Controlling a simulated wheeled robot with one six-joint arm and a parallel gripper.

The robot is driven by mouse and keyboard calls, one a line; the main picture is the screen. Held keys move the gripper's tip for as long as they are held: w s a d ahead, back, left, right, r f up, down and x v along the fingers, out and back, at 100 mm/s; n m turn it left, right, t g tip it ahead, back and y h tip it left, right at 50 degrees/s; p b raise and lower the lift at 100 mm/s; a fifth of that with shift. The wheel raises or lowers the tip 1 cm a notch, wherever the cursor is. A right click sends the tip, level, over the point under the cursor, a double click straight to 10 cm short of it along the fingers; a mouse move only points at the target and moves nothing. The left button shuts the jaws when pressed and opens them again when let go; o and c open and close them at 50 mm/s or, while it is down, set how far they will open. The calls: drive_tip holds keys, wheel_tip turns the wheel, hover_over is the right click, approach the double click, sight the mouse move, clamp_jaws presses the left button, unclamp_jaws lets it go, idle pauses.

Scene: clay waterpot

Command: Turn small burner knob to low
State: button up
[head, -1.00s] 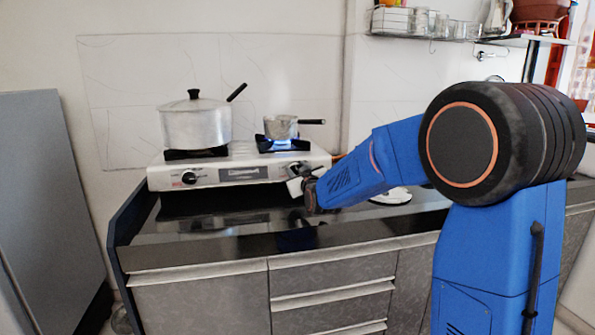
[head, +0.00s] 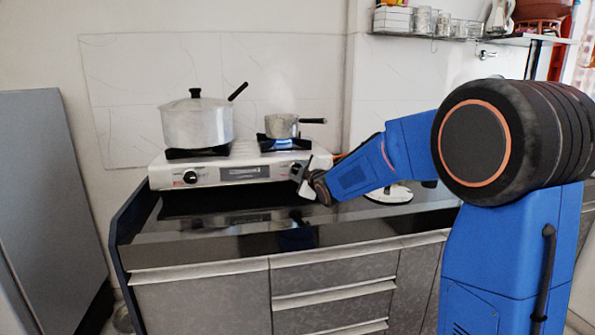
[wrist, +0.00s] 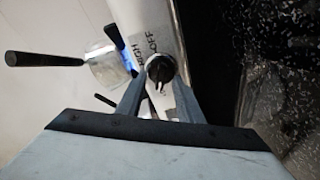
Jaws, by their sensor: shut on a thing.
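The small burner knob (wrist: 160,69) is a dark round knob on the pale front panel of the stove (head: 245,173). "HIGH" and "OFF" are printed beside it in the wrist view. My gripper (wrist: 158,82) is shut on the knob, one finger on each side. In the head view my gripper (head: 305,180) reaches the right end of the stove front and hides most of this knob. The small pot (head: 282,126) sits on the right burner, with a blue flame (head: 284,143) under it. It also shows in the wrist view (wrist: 105,66).
A large lidded pot (head: 197,122) stands on the left burner, above the other knob (head: 190,177). The dark counter (head: 220,222) in front of the stove is clear. A white object (head: 389,194) lies to the right. A rack with glasses (head: 424,21) hangs above.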

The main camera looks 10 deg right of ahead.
drive_tip(key=shift+n, duration=0.7)
drive_tip(key=o, duration=1.1)
drive_tip(key=shift+a, duration=0.1)
drive_tip(key=shift+c, duration=0.2)
drive_tip(key=v, duration=1.7)
drive_tip(key=shift+s, duration=0.2)
